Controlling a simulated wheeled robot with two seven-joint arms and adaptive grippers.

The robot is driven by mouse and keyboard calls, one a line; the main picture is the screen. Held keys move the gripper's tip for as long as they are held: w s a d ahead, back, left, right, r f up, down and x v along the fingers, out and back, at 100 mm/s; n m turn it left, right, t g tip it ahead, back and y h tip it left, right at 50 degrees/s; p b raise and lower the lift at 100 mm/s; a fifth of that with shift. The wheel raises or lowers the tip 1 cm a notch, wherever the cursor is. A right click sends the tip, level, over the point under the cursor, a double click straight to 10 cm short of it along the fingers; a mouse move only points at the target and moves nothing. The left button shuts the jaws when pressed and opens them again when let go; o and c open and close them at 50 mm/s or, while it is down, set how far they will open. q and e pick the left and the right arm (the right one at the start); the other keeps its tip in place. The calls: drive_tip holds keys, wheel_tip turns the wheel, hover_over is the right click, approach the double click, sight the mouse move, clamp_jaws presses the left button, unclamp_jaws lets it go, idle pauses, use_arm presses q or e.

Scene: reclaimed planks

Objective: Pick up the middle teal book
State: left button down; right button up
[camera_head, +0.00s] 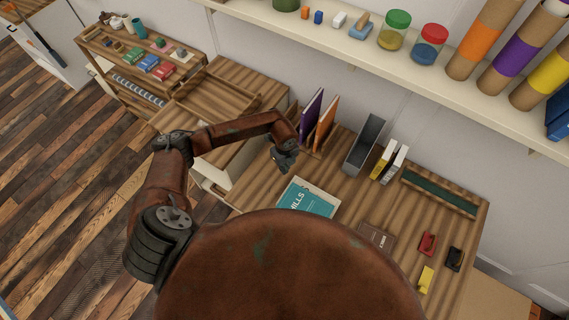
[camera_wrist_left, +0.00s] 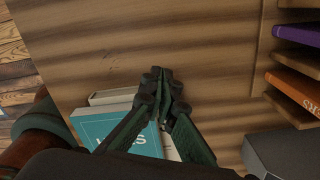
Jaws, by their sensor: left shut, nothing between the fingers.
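The teal book (camera_head: 318,200) lies flat on the wooden desk, with white lettering ending in "ILLS" on its cover. A cream-edged book shows under or around its borders, so it appears to be in a small stack. The teal book also shows in the left wrist view (camera_wrist_left: 96,127), with pale books (camera_wrist_left: 112,97) at its far edge. My left gripper (camera_head: 288,165) is shut and empty above the desk, just behind the stack. Its fingertips (camera_wrist_left: 160,74) point at bare wood, and its fingers hide part of the teal cover. My brown body hides the stack's near side. My right gripper is out of view.
Upright purple (camera_head: 311,115) and orange (camera_head: 326,123) books stand in a rack behind the gripper. A grey holder (camera_head: 366,145) is to their right. A brown book (camera_head: 375,235) and small red, black and yellow items lie to the right. A shelf (camera_head: 300,15) overhangs the back.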

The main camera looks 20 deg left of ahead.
sight(297, 190)
use_arm(q)
drive_tip(key=f, duration=0.2)
drive_tip(key=shift+s+d+f, duration=0.25)
drive_tip(key=shift+d+f, duration=0.05)
drive_tip(key=shift+d, duration=0.05)
drive_tip(key=shift+s+d+p, duration=0.6)
drive_tip(key=shift+d+p, duration=0.05)
drive_tip(key=shift+d, duration=0.3)
drive_tip(key=shift+s+d, duration=0.25)
drive_tip(key=shift+d, duration=0.1)
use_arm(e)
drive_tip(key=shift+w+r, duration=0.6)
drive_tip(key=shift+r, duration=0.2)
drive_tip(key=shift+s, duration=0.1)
